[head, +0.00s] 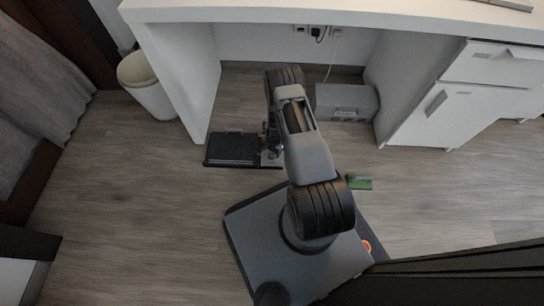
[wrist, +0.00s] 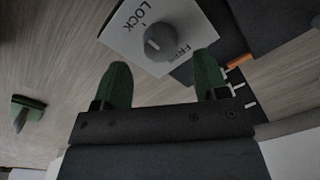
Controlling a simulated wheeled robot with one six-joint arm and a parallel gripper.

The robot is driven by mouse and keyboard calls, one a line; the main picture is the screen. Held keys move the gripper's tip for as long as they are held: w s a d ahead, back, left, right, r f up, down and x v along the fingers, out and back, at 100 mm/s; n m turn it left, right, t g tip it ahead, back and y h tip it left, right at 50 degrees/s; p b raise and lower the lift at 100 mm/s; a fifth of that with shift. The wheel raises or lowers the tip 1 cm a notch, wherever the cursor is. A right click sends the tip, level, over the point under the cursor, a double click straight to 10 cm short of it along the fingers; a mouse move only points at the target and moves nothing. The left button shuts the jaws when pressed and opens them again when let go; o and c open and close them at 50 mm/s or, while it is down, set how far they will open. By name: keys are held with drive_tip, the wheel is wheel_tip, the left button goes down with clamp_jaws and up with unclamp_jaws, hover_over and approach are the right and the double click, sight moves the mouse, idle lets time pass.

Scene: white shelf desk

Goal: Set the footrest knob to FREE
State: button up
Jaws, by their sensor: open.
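The footrest (head: 233,148) is a dark flat pad on the floor under the desk in the head view. In the wrist view, a round grey knob (wrist: 158,43) sits on a white plate (wrist: 120,37) marked LOCK to the upper left and FREE, partly covered, to the lower right. A small pale mark shows on the knob; which label it points at is hard to tell. My gripper (wrist: 162,62) is open, its two green fingers apart, with the knob just beyond and between their tips. In the head view, my arm hides most of the plate and knob.
A grey box (head: 346,102) stands under the desk to the right of my arm. A white bin (head: 147,88) stands left of the desk's side panel. A small green thing (head: 359,183) lies on the floor. White cabinets (head: 440,112) stand at the right.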

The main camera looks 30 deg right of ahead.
sight(272, 154)
drive_tip(key=shift+w+f+b, duration=0.1)
drive_tip(key=shift+f+b, duration=0.6)
drive_tip(key=shift+f, duration=1.3)
drive_tip(key=shift+c, duration=0.3)
drive_tip(key=c, duration=0.9)
drive_tip(key=shift+n, duration=0.3)
